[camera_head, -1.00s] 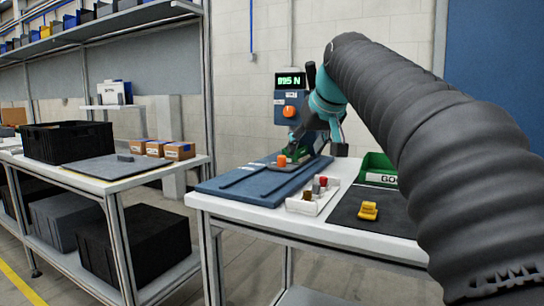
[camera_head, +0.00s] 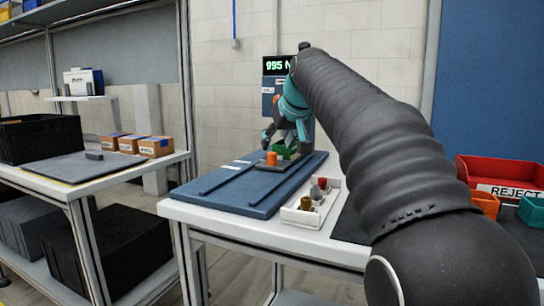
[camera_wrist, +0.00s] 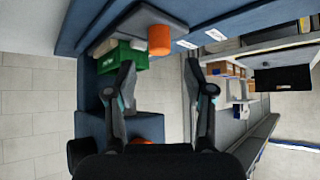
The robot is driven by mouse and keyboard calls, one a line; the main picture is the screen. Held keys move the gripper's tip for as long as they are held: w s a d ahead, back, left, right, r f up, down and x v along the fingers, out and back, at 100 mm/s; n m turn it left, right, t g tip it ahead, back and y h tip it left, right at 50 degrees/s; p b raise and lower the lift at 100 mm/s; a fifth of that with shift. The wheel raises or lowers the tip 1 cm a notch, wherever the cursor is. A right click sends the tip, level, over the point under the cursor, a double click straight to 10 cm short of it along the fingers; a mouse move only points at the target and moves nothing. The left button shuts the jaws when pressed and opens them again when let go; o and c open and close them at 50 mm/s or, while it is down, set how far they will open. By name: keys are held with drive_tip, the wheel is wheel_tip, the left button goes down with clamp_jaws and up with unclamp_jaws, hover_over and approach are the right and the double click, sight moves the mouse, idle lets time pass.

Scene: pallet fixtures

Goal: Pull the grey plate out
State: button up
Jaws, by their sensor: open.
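The grey plate (camera_head: 266,168) lies on the blue base board (camera_head: 222,188), in front of the press with the lit display (camera_head: 275,66). An orange cylinder (camera_head: 271,158) stands on the plate, with a green block (camera_head: 285,152) behind it. In the wrist view the plate (camera_wrist: 133,22) shows at the top, with the orange cylinder (camera_wrist: 158,40) at its edge and the green block (camera_wrist: 122,57) beside it. My gripper (camera_wrist: 159,68) is open and empty, its fingers spread apart. In the head view my gripper (camera_head: 285,138) is by the press, and my arm hides part of it.
A white tray (camera_head: 297,217) with small coloured pieces sits right of the base board. A red REJECT bin (camera_head: 505,172) stands at the right. A second bench at left holds a black crate (camera_head: 40,140) and several small boxes (camera_head: 155,147). Floor shows between the benches.

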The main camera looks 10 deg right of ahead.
sight(273, 153)
drive_tip(key=x, duration=0.6)
drive_tip(key=shift+w+f, duration=0.2)
clamp_jaws()
